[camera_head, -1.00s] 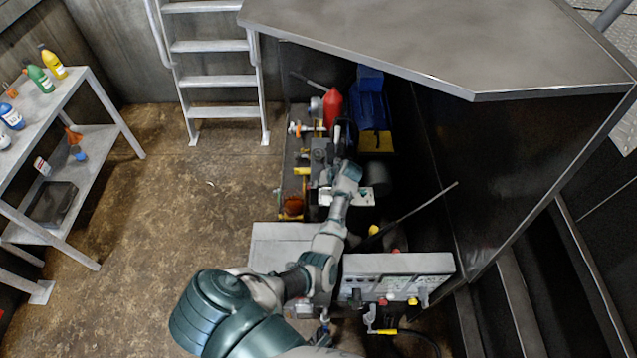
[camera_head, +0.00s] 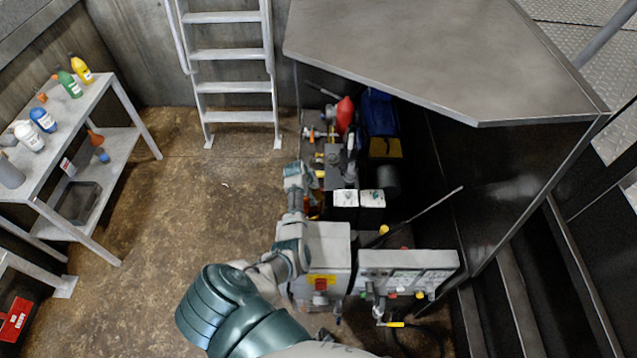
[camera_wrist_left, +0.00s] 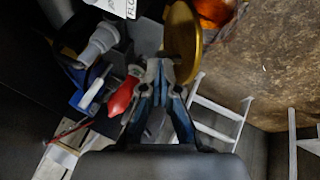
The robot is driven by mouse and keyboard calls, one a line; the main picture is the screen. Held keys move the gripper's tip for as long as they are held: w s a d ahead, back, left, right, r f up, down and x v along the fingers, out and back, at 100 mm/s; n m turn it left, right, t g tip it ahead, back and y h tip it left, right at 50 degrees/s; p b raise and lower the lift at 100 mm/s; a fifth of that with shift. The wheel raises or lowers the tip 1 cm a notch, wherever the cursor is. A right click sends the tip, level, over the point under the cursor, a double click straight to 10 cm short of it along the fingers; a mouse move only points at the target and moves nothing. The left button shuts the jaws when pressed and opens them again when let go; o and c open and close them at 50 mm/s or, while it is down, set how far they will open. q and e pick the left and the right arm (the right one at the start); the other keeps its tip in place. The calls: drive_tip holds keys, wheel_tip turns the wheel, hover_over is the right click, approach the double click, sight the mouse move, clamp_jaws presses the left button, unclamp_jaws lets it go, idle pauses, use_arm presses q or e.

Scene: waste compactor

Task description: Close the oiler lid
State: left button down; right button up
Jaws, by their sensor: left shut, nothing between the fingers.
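In the left wrist view the oiler lid (camera_wrist_left: 184,40) is a gold disc, raised and tilted beside the amber oiler cup (camera_wrist_left: 216,8). In the head view the amber cup (camera_head: 313,208) is partly hidden behind my left arm. My left gripper (camera_wrist_left: 160,68) is shut with nothing between its fingers. Its fingertips are right beside the lid's lower left edge; I cannot tell whether they touch. In the head view my left gripper (camera_head: 310,172) is at the left side of the machine, just beyond the amber cup. My right gripper is not in view.
A red funnel-like part (camera_head: 345,115) and two white-topped boxes (camera_head: 371,198) are near the gripper. The grey control box (camera_head: 405,262) stands in front. A dark overhanging cover (camera_head: 450,60) is at the right. The floor (camera_head: 200,190) at the left is clear, up to a shelf (camera_head: 70,125).

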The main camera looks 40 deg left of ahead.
use_arm(q)
drive_tip(key=shift+s+a+f+t+h, duration=0.3)
drive_tip(key=shift+s+f+h, duration=0.05)
drive_tip(key=shift+s+h, duration=0.05)
use_arm(e)
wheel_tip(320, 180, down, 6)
drive_tip(key=b, duration=0.6)
use_arm(q)
drive_tip(key=s+a+f+n+t+h+b, duration=0.1)
drive_tip(key=s+a+f+t+h, duration=0.2)
drive_tip(key=a+f, duration=0.1)
drive_tip(key=shift+s+a+f+h, duration=0.2)
drive_tip(key=shift+s+f+h, duration=0.1)
drive_tip(key=shift+f, duration=0.35)
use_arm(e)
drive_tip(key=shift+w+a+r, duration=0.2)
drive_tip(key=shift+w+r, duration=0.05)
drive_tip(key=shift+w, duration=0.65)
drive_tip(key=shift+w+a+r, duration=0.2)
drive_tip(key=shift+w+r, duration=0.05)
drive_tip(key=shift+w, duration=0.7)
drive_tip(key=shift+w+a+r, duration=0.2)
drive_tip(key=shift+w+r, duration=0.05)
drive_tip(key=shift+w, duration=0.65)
use_arm(q)
drive_tip(key=shift+w+r, duration=0.1)
drive_tip(key=shift+r, duration=0.05)
